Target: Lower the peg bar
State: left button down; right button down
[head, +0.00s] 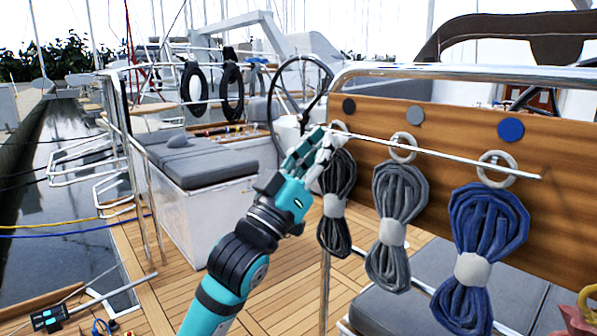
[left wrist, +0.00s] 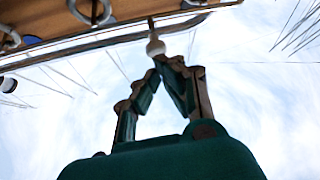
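The peg bar (head: 440,155) is a thin pale rod in front of the wooden panel, sloping down to the right in the head view. Three rope coils hang by rings along it: black (head: 336,215), grey (head: 398,220) and blue (head: 487,240). My left gripper (head: 328,140) is at the bar's left end. In the left wrist view the bar (left wrist: 100,42) crosses the top, and a small pale knob (left wrist: 155,47) sits at my converged left fingertips (left wrist: 162,62). The fingers appear shut on its lower end. My right gripper is out of view.
The wooden panel (head: 560,165) carries black, grey and blue discs above the coils. Grey cushions (head: 215,165) lie on the bench at left, with a steering wheel (head: 300,90) behind. A metal rail (head: 470,74) tops the panel.

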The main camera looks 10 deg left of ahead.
pick_arm(q)
jog(key=v, duration=1)
jog(key=shift+s+a, duration=0.25)
jog(key=shift+a, duration=0.1)
